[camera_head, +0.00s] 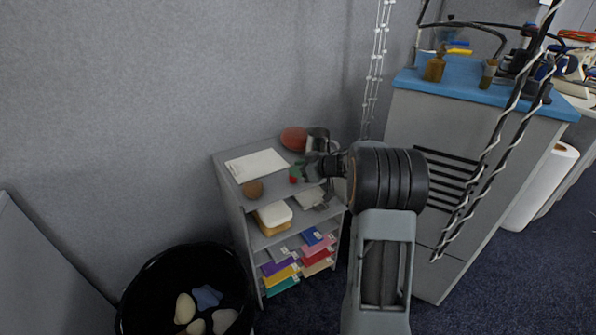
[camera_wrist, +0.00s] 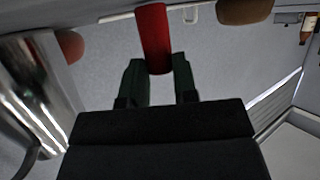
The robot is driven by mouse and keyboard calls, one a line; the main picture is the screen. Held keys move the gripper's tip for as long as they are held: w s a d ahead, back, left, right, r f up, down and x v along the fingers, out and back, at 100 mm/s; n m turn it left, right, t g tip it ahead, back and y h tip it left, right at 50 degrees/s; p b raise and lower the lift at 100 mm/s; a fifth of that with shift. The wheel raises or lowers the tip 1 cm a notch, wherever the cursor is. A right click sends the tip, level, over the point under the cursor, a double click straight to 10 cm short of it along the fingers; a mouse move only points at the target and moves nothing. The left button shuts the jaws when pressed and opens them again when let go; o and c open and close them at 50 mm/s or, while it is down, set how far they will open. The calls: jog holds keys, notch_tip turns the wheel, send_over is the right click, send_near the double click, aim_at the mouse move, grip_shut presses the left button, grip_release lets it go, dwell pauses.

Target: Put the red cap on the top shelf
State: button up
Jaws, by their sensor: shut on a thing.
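The red cap (camera_wrist: 154,38) shows as a red cylinder in the wrist view, between the two dark green fingertips of my gripper (camera_wrist: 159,80). My gripper is shut on it. I cannot tell whether the cap touches the surface.
The top also bears a white sheet (camera_head: 257,165), a reddish rounded object (camera_head: 294,138), a brown rounded object (camera_head: 253,188) and a shiny metal vessel (camera_head: 318,138). Lower shelves hold a cream block (camera_head: 273,214) and coloured packets. A black bin (camera_head: 135,297) stands left, a blue-topped cabinet (camera_head: 462,82) right.

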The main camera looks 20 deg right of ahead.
jog(key=o, duration=0.9)
jog(key=shift+f, duration=0.15)
